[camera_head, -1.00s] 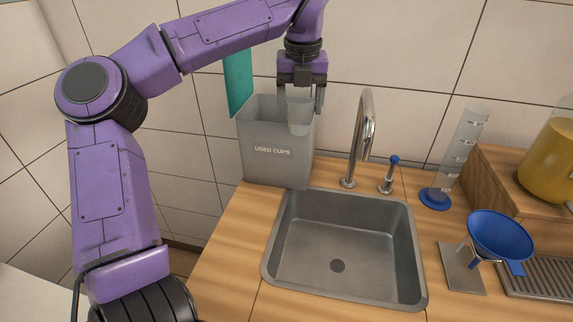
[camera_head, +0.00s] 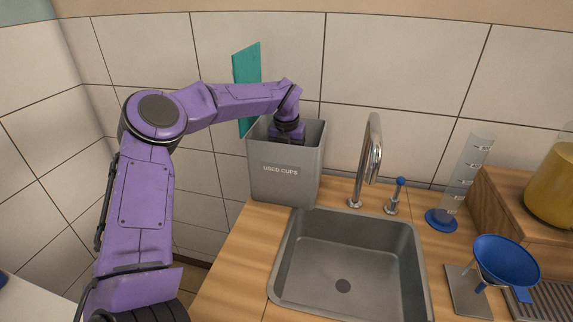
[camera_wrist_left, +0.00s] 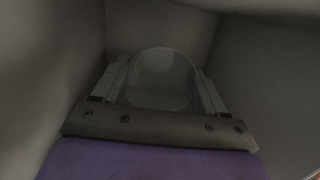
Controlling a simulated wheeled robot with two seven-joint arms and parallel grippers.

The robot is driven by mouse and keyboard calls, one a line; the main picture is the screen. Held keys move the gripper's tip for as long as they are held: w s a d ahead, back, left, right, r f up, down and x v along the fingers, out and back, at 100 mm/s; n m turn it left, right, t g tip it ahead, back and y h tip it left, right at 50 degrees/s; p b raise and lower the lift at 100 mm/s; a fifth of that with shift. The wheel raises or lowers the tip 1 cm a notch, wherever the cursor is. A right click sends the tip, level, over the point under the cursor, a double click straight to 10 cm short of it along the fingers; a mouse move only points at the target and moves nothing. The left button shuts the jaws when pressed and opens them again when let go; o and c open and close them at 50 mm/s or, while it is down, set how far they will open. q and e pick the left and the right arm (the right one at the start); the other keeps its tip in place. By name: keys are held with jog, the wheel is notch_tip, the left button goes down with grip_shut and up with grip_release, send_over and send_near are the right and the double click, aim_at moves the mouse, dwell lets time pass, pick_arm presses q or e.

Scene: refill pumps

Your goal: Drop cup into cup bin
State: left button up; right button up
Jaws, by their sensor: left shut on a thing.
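The cup bin (camera_head: 284,184) is a grey open-topped box labelled "USED CUPS", standing upright on the counter to the left of the faucet. My left arm reaches over its rim, and the left gripper is down inside it, so the head view hides the fingers. In the left wrist view my left gripper (camera_wrist_left: 164,90) is shut on a clear cup (camera_wrist_left: 163,68) between its two fingers. Grey bin walls (camera_wrist_left: 48,70) surround them. The gap between the cup and the bin floor is too dark to judge. My right gripper is not in view.
A steel sink (camera_head: 350,265) is set in the wooden counter (camera_head: 232,275) in front of the bin. A tall faucet (camera_head: 372,160) and a blue-topped lever (camera_head: 397,195) stand right of it. A measuring cylinder (camera_head: 466,170), blue funnel (camera_head: 505,260) and yellow jug (camera_head: 552,175) are further right. A green panel (camera_head: 246,85) is behind.

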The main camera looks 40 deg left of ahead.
pick_arm(q)
notch_tip(320, 180, down, 3)
jog(key=shift+f+p, duration=0.15)
jog(key=shift+p, duration=0.15)
jog(key=shift+s+f+b, duration=0.1)
jog(key=shift+f+b, duration=0.4)
jog(key=shift+f, duration=0.1)
jog(key=o, duration=1.1)
